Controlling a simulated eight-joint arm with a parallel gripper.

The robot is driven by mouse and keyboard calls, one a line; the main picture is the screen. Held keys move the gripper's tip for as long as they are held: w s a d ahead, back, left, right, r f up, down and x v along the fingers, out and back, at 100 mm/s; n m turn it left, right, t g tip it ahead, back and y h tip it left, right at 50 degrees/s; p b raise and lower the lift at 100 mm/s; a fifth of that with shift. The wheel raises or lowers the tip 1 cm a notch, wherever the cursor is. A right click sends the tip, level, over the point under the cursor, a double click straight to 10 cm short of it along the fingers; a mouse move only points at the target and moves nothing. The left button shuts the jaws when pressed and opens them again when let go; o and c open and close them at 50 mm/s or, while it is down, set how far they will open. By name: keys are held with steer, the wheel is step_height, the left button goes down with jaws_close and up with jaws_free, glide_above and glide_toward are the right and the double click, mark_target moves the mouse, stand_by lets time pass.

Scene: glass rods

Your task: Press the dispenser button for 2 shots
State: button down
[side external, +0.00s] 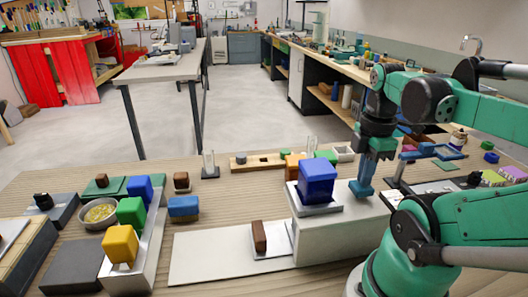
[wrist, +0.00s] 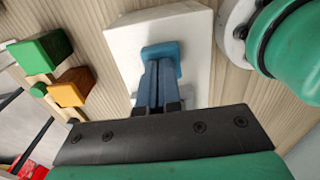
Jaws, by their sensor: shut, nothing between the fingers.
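My gripper (side external: 362,190) points straight down over the right part of a white box (side external: 350,232), with its blue fingers shut and nothing between them. The fingertips are at or just above the box top; I cannot tell whether they touch. In the wrist view the shut fingers (wrist: 160,80) reach over the white box (wrist: 125,38), and a lighter blue piece (wrist: 163,50) shows at their tips. I cannot tell if that piece is a button or part of the fingers. A blue cube (side external: 318,182) sits on a grey tray on the box's left part.
A brown block (side external: 260,236) stands on a tray on the white plate (side external: 205,258) left of the box. Green (wrist: 42,52) and orange (wrist: 72,87) blocks lie left in the wrist view. Several coloured blocks and a bowl (side external: 98,213) stand farther left.

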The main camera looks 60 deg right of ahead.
steer(key=shift+f, duration=1.25)
step_height(320, 180, up, 14)
steer(key=shift+r, duration=0.2)
stand_by(2.4)
steer(key=n+g+h, duration=0.1)
steer(key=n+h, duration=0.1)
steer(key=n, duration=0.1)
steer(key=f+n+g+h, duration=0.1)
steer(key=n+h, duration=0.1)
steer(key=n, duration=0.2)
steer(key=n+g+h, duration=0.2)
steer(key=n, duration=0.2)
steer(key=shift+w+a+f, duration=0.1)
steer(key=shift+a+f, duration=0.25)
steer(key=shift+a, duration=0.05)
